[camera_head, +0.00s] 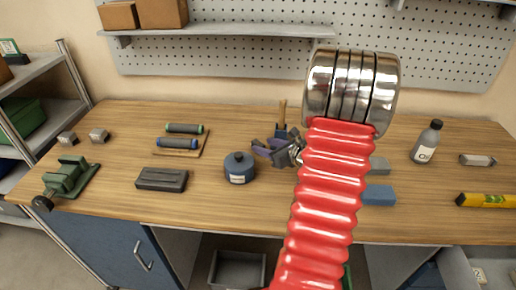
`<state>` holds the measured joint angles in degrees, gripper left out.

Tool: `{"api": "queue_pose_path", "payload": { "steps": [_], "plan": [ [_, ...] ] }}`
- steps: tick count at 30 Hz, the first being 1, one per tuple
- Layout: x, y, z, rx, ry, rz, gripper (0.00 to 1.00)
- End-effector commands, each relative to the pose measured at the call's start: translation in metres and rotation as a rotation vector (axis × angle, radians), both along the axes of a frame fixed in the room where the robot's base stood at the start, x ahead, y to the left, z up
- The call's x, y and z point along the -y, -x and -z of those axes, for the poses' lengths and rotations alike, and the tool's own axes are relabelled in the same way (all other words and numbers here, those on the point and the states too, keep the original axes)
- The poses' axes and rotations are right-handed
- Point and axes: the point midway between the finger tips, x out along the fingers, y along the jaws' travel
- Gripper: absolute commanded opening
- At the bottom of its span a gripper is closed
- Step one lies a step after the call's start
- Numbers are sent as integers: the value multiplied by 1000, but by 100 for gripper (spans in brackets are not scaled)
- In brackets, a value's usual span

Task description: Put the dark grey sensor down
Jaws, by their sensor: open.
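A dark grey, flat, box-shaped thing (162,179) lies on the workbench (215,205), left of centre near the front edge; it may be the dark grey sensor, but I cannot tell for sure. My gripper (260,149) shows near the middle of the bench, its purple-grey fingers pointing left. It is open, and I see nothing held between the fingers. It is well to the right of the dark box and apart from it. My red arm sleeve and shiny metal joint hide part of the bench right of the gripper.
A blue-grey round pot (239,168) stands just left of my gripper. A wooden-handled tool (282,115) is behind it. Two rollers (178,142) lie on a board, a green vise (70,179) at far left. Right are a blue block (379,195), bottle (426,143) and yellow level (487,201).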

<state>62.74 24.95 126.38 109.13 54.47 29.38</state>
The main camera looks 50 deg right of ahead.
Motion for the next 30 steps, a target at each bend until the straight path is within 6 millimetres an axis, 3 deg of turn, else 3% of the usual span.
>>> {"api": "queue_pose_path", "payload": {
  "steps": [10, 28, 30],
  "plan": [
    [3, -40, 17, -1, 0, -4, 44],
    [3, -43, 18, -1, 0, -2, 44],
    [3, -43, 18, -1, 0, -3, 39]
  ]
}}
